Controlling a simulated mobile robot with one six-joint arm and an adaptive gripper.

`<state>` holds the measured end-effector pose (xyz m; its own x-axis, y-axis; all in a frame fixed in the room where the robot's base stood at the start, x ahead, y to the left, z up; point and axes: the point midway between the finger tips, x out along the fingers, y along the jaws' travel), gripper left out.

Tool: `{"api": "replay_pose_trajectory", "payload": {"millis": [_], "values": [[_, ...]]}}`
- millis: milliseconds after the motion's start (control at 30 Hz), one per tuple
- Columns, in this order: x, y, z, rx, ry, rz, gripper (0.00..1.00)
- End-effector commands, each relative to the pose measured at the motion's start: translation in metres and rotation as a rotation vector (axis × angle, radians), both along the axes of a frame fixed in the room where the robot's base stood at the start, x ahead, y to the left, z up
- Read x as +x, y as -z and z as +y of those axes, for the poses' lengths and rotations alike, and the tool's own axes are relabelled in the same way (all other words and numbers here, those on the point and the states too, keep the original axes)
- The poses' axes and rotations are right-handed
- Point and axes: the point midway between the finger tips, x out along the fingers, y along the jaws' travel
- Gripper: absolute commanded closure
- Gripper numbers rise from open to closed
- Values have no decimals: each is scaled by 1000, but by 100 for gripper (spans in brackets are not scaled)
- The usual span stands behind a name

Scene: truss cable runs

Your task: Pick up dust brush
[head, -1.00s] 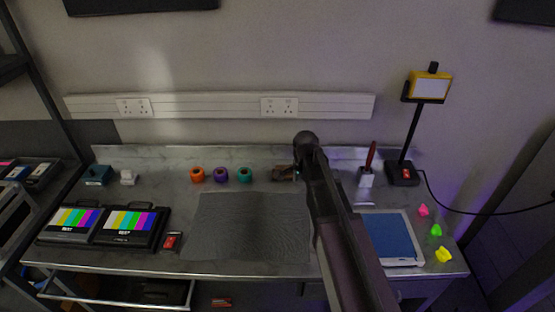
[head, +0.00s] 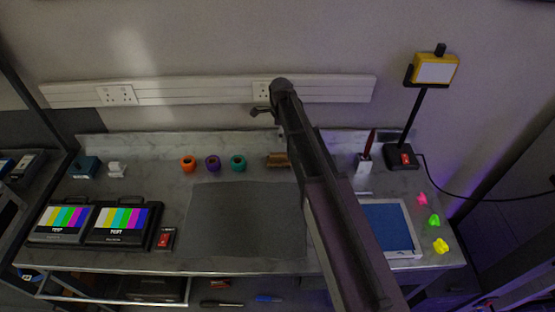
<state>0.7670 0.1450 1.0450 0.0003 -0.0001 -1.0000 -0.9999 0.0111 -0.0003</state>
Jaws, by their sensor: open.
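A dark red handle (head: 370,143) stands upright out of a small white holder (head: 362,167) at the back right of the bench; it looks like the dust brush, but its lower part is hidden. A small brown block (head: 278,160) lies at the back middle, partly behind my arm; I cannot tell whether it is a brush. My gripper (head: 262,112) shows only in part at the far end of my arm, to the left of it and in front of the wall strip. It is open, looks empty and is well left of the red handle.
Orange, purple and teal rolls (head: 212,163) stand left of the brown block. A grey mat (head: 240,220) lies mid-bench. Two test monitors (head: 122,222) are at left. A blue-screened tablet (head: 388,228), a work lamp (head: 434,68) and bright small pieces (head: 434,221) are at right.

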Motion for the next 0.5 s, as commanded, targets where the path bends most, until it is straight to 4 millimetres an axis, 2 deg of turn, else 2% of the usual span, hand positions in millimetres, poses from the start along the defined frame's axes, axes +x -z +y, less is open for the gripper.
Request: {"api": "replay_pose_trajectory", "payload": {"millis": [267,500], "values": [[-1,6,6,0,-9,0,0],[-1,23,7,0,-10,0,0]]}}
